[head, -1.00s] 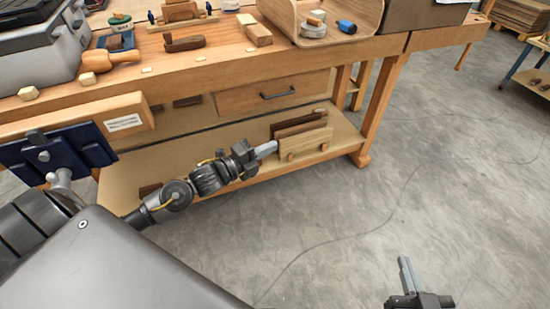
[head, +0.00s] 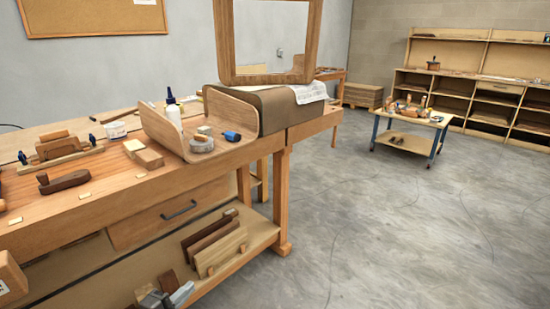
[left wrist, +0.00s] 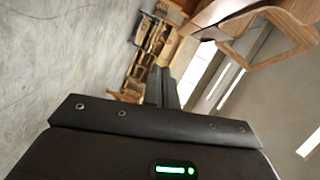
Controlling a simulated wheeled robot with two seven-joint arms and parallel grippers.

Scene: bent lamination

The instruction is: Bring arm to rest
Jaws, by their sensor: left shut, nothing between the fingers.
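My right gripper is in neither current view.
The wooden workbench (head: 120,211) runs along the left with tools and a bent wooden tray (head: 158,124) on top. Boards (head: 222,252) stand on its lower shelf. A small trolley (head: 404,141) stands at the back. The concrete floor (head: 400,240) at right is open.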

